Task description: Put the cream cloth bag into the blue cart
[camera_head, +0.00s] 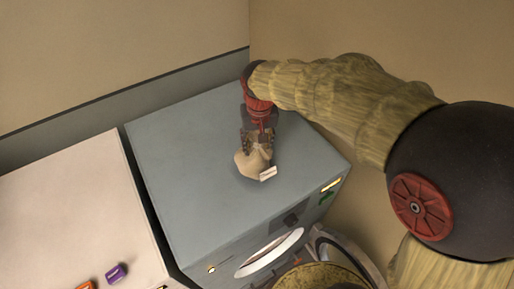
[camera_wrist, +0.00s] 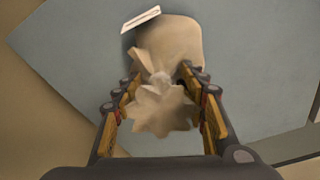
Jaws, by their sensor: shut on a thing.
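The cream cloth bag (camera_head: 251,163) is on or just above the grey-blue top of a front-loading machine (camera_head: 190,150) in the head view; I cannot tell whether it touches. A small white tag hangs at its side. My gripper (camera_head: 257,143) comes down on the bag from above and is shut on its gathered neck. In the wrist view the bag (camera_wrist: 175,45) lies beyond the fingers, and its ruffled top sits between the fingertips of my gripper (camera_wrist: 160,95). No blue cart can be made out in either view.
A pale cabinet top (camera_head: 75,215) stands to the left across a narrow dark gap, with a purple block (camera_head: 117,272) and an orange block (camera_head: 86,285) near its front. Walls close off the back and right. The machine top around the bag is clear.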

